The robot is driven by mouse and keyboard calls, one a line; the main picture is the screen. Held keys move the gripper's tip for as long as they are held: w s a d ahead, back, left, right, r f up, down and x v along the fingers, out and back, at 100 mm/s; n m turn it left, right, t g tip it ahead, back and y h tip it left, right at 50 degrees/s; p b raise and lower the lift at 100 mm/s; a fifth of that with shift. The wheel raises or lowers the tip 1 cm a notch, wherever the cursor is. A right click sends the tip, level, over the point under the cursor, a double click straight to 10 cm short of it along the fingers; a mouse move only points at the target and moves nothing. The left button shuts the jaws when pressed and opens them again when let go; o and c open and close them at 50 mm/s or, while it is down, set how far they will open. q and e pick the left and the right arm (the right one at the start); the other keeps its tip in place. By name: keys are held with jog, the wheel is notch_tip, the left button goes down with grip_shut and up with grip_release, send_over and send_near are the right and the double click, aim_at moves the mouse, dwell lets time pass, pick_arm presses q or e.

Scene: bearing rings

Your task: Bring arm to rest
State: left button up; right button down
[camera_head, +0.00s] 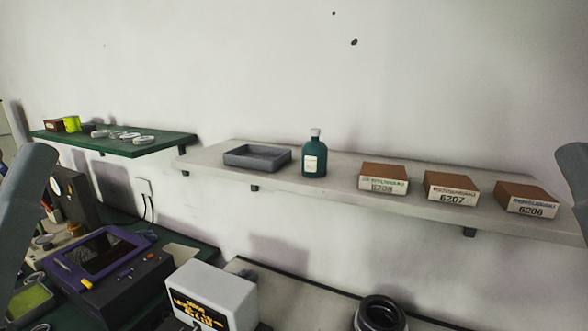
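A grey link of my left arm (28,205) stands at the left edge, and a grey link of my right arm (576,172) shows at the right edge. Neither gripper is in view, so what they hold or touch cannot be seen. A dark bearing ring (380,314) sits at the bottom edge, partly cut off. Three brown boxes with white number labels stand on the pale shelf (330,196): a left box (384,174), a middle box marked 6207 (451,185) and a right box (527,196).
A grey tray (257,157) and a green bottle (314,158) share the pale shelf. A green shelf (160,146) at left holds small rings and jars. Below stand a purple-framed device (95,254) and a white box with a lit display (212,291).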

notch_tip(320, 180, up, 32)
jog(key=p, duration=2.8)
